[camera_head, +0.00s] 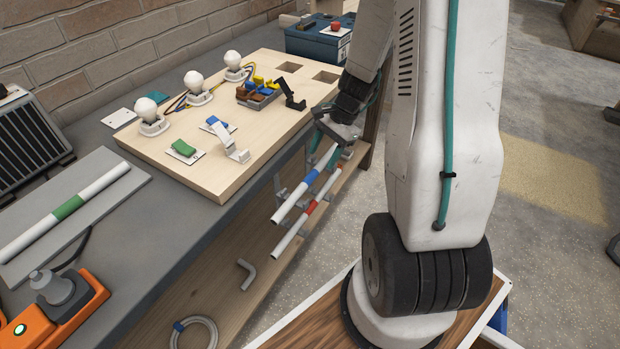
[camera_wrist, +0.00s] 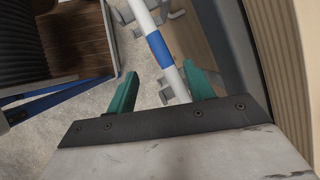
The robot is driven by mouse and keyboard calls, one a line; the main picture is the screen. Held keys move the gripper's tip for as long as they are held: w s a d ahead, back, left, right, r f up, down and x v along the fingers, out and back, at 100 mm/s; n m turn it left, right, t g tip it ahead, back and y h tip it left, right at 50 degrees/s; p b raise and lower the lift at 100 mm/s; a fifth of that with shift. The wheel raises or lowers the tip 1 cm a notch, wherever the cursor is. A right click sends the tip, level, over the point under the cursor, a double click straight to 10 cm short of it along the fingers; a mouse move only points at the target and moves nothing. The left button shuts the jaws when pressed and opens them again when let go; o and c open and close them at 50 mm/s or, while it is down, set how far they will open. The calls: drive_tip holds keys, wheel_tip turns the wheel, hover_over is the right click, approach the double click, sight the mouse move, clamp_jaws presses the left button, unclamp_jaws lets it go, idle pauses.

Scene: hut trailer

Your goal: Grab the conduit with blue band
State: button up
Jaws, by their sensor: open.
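The white conduit with the blue band (camera_head: 309,182) rests on grey hooks on the bench's front side, slanting up toward my gripper (camera_head: 332,156). My gripper is open at the conduit's upper end. In the wrist view the conduit (camera_wrist: 158,48) runs between the two green fingers of my gripper (camera_wrist: 160,80), nearer the right finger. A gap shows on the left, and the jaws are not closed on it. The exact depth of the conduit between the fingers is hard to tell.
A conduit with a red band (camera_head: 311,208) hangs just below on the same rack. A conduit with a green band (camera_head: 68,207) lies on a grey board on the bench. A wooden panel (camera_head: 205,175) with bulbs and switches is on the bench top. Speckled floor is open right of the bench.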

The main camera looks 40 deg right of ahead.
sight(312, 175)
drive_tip(key=x, duration=0.7)
drive_tip(key=shift+w+a, duration=0.1)
clamp_jaws()
